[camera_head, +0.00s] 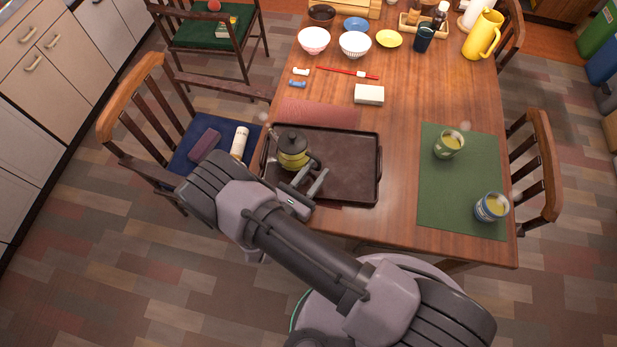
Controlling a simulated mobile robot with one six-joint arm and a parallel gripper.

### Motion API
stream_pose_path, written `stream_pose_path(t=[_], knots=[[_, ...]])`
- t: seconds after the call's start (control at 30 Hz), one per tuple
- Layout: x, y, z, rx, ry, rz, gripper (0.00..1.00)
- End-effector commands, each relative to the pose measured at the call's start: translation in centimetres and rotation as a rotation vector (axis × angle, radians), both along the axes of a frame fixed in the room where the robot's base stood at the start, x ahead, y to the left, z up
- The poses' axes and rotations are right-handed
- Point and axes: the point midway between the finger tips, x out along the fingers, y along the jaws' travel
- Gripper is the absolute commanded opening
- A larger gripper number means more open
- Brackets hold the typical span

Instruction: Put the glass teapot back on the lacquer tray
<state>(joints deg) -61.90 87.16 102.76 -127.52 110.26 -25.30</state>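The glass teapot (293,158) has a dark lid and dark handle and holds yellow-green tea. It is upright over the left part of the dark lacquer tray (350,165), near the tray's left rim. It appears to rest there, but its base is partly hidden by my gripper. My gripper (319,170) is at the teapot's lower right, close to the handle. Its two fingers are apart with a gap between them. I cannot tell whether a finger touches the handle.
Two cups of tea, a green one (449,144) and a blue one (490,207), stand on a green mat (445,195) at right. Bowls and a yellow jug (482,36) stand farther back. Chairs flank the table.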

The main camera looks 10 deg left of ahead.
Motion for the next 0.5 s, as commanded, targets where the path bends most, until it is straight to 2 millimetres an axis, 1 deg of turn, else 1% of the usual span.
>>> stream_pose_path(t=[0.07, 0.17, 0.3, 0.4, 0.5], knots=[[-0.9, 0.5, 0.2, 0.000, 0.000, 0.004, 0.32], [-2.9, 1.5, 0.3, -0.001, 0.000, 0.006, 0.32], [-6.0, 3.1, 0.2, 0.000, 0.000, 0.007, 0.32], [-8.0, 4.1, 0.2, 0.000, 0.000, 0.005, 0.32], [-9.6, 4.8, 0.1, 0.001, 0.000, 0.004, 0.32]])
